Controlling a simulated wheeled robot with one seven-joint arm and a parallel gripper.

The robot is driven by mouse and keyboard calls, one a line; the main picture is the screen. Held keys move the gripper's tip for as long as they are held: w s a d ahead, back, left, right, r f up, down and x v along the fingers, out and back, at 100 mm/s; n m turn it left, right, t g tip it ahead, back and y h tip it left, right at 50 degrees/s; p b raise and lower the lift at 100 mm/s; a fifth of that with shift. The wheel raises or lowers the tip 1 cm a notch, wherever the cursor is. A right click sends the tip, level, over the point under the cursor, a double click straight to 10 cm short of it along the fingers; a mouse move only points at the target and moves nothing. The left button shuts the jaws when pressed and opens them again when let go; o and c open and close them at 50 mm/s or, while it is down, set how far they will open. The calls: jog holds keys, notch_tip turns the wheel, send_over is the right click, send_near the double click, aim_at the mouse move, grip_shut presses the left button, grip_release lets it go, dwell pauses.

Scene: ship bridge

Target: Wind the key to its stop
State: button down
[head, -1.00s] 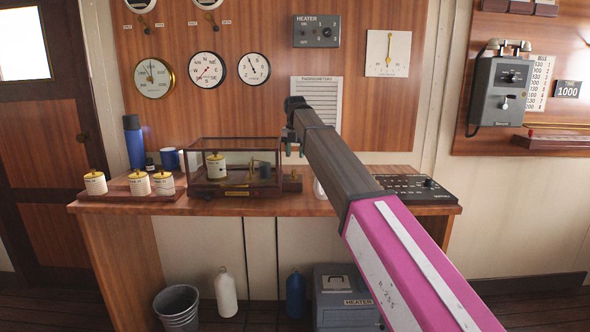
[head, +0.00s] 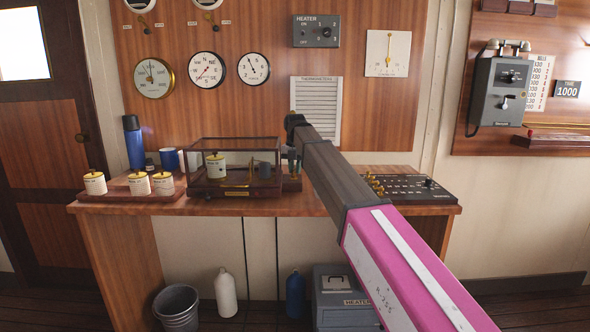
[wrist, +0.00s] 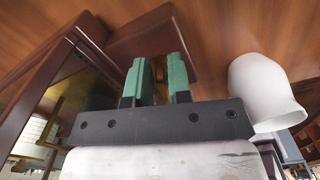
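A glass-sided instrument case (head: 207,189) with a dark wooden frame stands on the desk. A white drum with a brass top (head: 215,166) is inside it. A wooden block (head: 292,183) sits at its right end. My gripper (head: 292,160) is just above this block, partly hidden by my arm. In the wrist view, my gripper's two green fingers (wrist: 160,80) point at the block (wrist: 150,42), a narrow gap between them. A small brassy piece (wrist: 160,68), perhaps the key, shows in that gap. I cannot tell whether the fingers touch it.
A white cup-like vessel (wrist: 262,92) stands close right of my fingers in the wrist view; my arm hides it in the head view. A black switch panel (head: 410,188) is at the desk's right.

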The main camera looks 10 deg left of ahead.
jog(key=shift+d+m, duration=0.25)
jog(key=shift+m, duration=1.25)
jog(key=c, duration=1.1)
grip_release()
jog(key=shift+o, duration=0.2)
notch_tip(320, 180, up, 11)
jog(key=shift+s+f, duration=0.1)
jog(key=shift+f, duration=0.05)
